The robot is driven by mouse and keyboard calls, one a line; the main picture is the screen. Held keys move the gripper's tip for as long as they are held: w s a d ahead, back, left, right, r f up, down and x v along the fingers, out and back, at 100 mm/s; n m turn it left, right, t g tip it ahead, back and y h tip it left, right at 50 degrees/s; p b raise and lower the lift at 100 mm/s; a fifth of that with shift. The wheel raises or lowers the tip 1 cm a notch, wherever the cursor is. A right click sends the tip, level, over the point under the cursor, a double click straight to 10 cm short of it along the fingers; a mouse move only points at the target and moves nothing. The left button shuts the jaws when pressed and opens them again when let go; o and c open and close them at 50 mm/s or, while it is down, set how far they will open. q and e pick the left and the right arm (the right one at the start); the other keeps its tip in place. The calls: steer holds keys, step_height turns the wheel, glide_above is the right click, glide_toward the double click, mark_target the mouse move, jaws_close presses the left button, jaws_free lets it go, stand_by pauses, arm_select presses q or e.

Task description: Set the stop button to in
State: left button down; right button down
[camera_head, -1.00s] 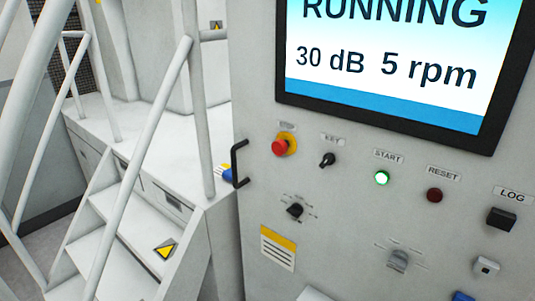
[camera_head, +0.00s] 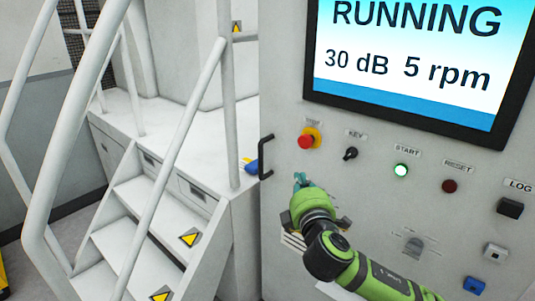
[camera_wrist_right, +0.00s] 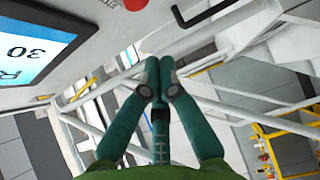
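The stop button (camera_head: 306,141) is a red mushroom head on a yellow collar, at the left of the panel's upper control row. In the right wrist view a red piece of it (camera_wrist_right: 106,3) shows at the top edge beside its label. The head seems to stand out from the collar. My right gripper (camera_head: 301,179) is below the button, apart from it. In the right wrist view its teal fingers (camera_wrist_right: 159,72) are together with nothing seen between them. My left gripper is in neither view.
The screen (camera_head: 415,60) reads RUNNING, 30 dB, 5 rpm. A black handle (camera_head: 265,157) and railed stairs (camera_head: 140,225) are to the left.

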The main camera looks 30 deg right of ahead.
mark_target(307, 140)
steer(key=s+d+r+p+x, duration=0.1)
steer(key=p+x, duration=0.3)
steer(key=x, duration=0.8)
steer(key=shift+w+d, duration=0.3)
steer(key=shift+d, duration=0.55)
